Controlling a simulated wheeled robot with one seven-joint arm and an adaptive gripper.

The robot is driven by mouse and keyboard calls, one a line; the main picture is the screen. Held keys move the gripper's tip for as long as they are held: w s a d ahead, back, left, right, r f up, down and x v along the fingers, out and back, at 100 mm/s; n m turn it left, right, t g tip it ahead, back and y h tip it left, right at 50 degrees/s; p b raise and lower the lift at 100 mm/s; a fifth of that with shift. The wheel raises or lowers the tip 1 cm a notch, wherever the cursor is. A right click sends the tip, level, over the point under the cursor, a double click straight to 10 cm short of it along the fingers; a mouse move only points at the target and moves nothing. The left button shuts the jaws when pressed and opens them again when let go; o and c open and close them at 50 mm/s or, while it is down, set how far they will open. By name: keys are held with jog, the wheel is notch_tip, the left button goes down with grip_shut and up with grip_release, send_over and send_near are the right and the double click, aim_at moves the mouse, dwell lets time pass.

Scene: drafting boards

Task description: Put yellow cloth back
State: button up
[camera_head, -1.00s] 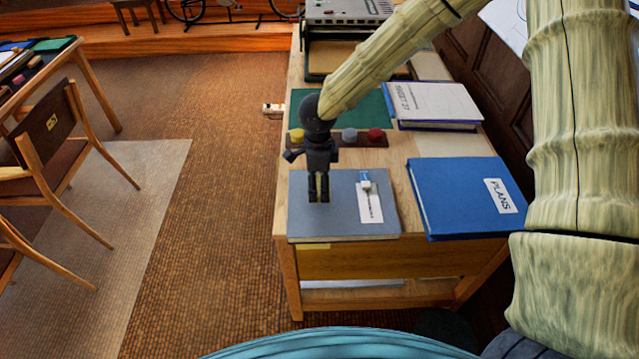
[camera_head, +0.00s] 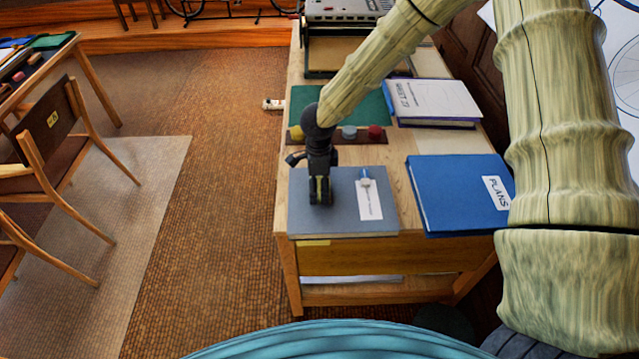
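My gripper (camera_head: 320,199) points down over the grey-blue board (camera_head: 345,222) at the near end of the desk. Small yellow marks show at its fingers; I cannot tell whether they are cloth or part of the fingers. The finger gap and any contact with the board are unclear. No piece is clearly recognisable as a cloth. A yellow round piece (camera_head: 296,132) sits at the left end of a dark rack (camera_head: 362,141), behind my gripper. A thin yellow strip (camera_head: 313,243) shows at the board's front edge.
A white card (camera_head: 370,206) with a small blue-and-white item (camera_head: 365,178) lies on the board. The rack also holds a grey-blue piece (camera_head: 349,132) and a red piece (camera_head: 375,132). A blue PLANS binder (camera_head: 450,195) lies right, a white-covered binder (camera_head: 435,100) behind it.

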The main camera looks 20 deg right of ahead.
aim_at(319, 187)
jog(key=shift+r, duration=0.1)
dwell(0.3)
notch_tip(319, 187, up, 12)
jog(key=b, duration=0.1)
dwell(0.5)
dwell(0.3)
